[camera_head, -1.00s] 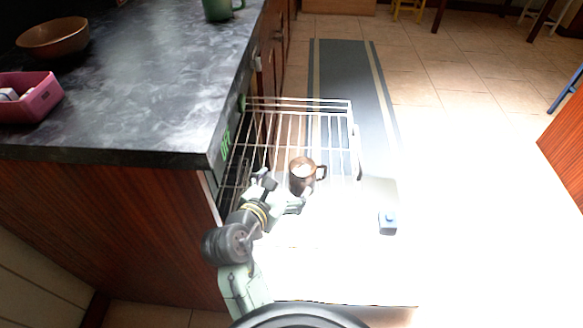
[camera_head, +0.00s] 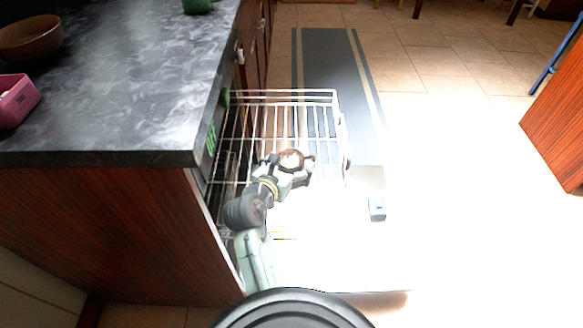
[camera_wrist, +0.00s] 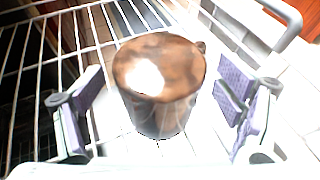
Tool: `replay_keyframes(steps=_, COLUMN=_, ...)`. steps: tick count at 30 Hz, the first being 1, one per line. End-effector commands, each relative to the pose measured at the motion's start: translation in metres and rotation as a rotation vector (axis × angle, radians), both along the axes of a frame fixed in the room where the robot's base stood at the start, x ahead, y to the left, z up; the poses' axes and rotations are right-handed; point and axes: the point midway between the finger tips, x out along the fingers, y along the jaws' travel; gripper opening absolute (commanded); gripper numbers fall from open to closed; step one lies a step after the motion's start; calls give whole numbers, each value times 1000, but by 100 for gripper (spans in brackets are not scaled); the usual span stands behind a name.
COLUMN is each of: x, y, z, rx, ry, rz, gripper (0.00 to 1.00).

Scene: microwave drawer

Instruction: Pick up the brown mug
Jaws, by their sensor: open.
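The brown mug (camera_wrist: 160,85) stands upright between the two open fingers of my gripper (camera_wrist: 160,108) in the wrist view. It is shiny, with a bright glare on top, and a bit of its handle shows at its upper right. There are gaps between the mug and both finger pads. In the head view the mug (camera_head: 291,158) shows just beyond my gripper (camera_head: 287,171), which hides its lower part. The mug is in the pulled-out wire rack (camera_head: 285,92) of the drawer.
A dark countertop (camera_head: 130,70) runs along the left, with a brown bowl (camera_head: 30,38), a pink box (camera_head: 14,100) and a green cup (camera_head: 197,5) on it. The open door (camera_head: 330,265) lies below the rack. Striped floor matting (camera_head: 335,65) lies beyond.

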Motion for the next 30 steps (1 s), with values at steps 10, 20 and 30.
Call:
replay_keyframes(steps=10, x=12, y=-5, z=-5, rx=0, ry=-1, rz=1, gripper=86)
replay_keyframes(steps=20, x=12, y=-5, z=-5, rx=0, ry=-1, rz=1, gripper=66)
replay_keyframes(steps=30, x=12, y=-5, z=-5, rx=0, ry=-1, rz=1, gripper=44)
